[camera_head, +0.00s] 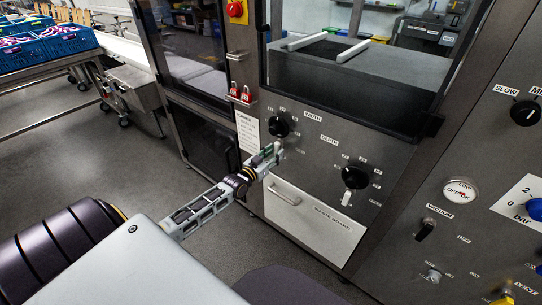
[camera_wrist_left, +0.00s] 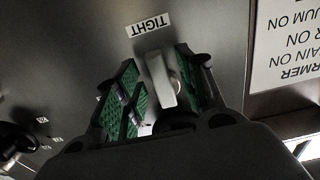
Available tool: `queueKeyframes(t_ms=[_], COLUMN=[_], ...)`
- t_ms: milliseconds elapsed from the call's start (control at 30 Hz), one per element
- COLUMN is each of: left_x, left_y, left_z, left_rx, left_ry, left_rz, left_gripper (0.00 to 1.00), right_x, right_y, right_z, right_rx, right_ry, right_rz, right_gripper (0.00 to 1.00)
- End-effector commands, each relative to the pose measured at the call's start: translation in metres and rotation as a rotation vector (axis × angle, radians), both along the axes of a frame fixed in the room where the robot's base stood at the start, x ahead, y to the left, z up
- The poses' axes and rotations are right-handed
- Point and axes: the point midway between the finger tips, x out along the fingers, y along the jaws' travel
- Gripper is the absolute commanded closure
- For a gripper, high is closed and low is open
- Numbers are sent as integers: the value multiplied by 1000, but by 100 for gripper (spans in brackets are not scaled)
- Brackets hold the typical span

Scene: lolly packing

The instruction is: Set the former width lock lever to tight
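The former width lock lever is a pale, blunt handle (camera_wrist_left: 160,80) between my left gripper's fingers in the left wrist view. Its far end lies close to the TIGHT label (camera_wrist_left: 149,25), which appears upside down. My left gripper (camera_wrist_left: 157,60) has its green-padded fingers apart, one on each side of the lever. A gap shows on the left; on the right the pad is close, and I cannot tell whether it touches. In the head view my left gripper (camera_head: 271,153) is at the panel below the black WIDTH knob (camera_head: 278,127) and mostly hides the lever. My right gripper is not in view.
The DEPTH knob (camera_head: 355,178) and a white lever (camera_head: 346,197) below it are to the right. A pale drawer front (camera_head: 312,218) is below. Red padlocks (camera_head: 241,94) hang at upper left. A white sign (camera_wrist_left: 285,45) is beside the gripper in the wrist view.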

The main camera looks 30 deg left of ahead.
Motion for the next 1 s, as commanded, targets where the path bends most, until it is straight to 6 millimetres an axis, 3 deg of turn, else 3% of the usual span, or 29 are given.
queueKeyframes(t_ms=[367,1000], left_x=[-12,-60], left_y=[1,5], left_z=[-1,0], left_rx=[-1,0], left_ry=[1,1], left_rz=[0,0], left_gripper=[61,61], right_x=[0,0], right_y=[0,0], right_z=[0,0], right_rx=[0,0], right_ry=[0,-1], right_rz=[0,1], right_gripper=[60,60])
